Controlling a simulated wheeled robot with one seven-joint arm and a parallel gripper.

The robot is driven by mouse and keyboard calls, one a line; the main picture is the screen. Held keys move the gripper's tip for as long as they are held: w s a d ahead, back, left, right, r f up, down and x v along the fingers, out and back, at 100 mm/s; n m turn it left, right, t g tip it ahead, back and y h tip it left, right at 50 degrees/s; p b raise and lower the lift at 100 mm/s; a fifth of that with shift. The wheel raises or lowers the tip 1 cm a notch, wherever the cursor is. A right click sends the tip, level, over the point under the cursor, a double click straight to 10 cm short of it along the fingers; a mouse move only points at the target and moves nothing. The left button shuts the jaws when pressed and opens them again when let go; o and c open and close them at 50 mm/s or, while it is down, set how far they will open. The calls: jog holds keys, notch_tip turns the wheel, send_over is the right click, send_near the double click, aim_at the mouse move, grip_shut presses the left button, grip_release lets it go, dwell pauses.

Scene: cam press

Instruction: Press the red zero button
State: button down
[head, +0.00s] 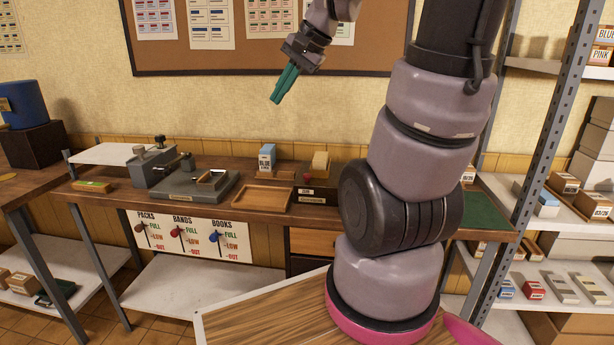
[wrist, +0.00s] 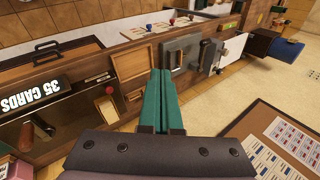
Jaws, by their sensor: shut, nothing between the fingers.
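A small red button (wrist: 109,89) shows in the wrist view, on a dark box beside a wooden tray, left of my fingers. In the head view the dark box (head: 318,194) with a pale label stands on the bench, right of the tray; a tiny red spot (head: 306,178) on it appears to be the button. My gripper (head: 278,96) is shut and empty, with green fingers pointing down and left. It is high above the bench, well apart from the button. The shut fingers also fill the middle of the wrist view (wrist: 160,88).
A grey press (head: 195,186) stands on the bench left of the wooden tray (head: 262,197). A blue-and-white carton (head: 267,158) stands behind the tray. A pinboard (head: 270,55) hangs on the wall behind my gripper. A metal shelf rack (head: 545,130) stands at the right.

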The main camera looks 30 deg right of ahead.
jog(key=w+d+f+m+y, duration=0.1)
jog(key=w+d+f+m, duration=0.4)
jog(key=w+d+f, duration=0.4)
jog(key=m+t, duration=0.2)
jog(key=m, duration=0.4)
send_over(307, 178)
jog(key=d, duration=0.2)
notch_tip(307, 178, down, 8)
jog(key=shift+w+a, duration=0.15)
jog(key=shift+w, duration=0.1)
jog(key=shift+f, duration=0.15)
jog(key=shift+n, duration=0.3)
jog(key=shift+f, duration=4.35)
jog(key=shift+f, duration=0.2)
jog(key=shift+f, duration=0.2)
jog(key=shift+f, duration=0.7)
jog(key=shift+r, duration=1.1)
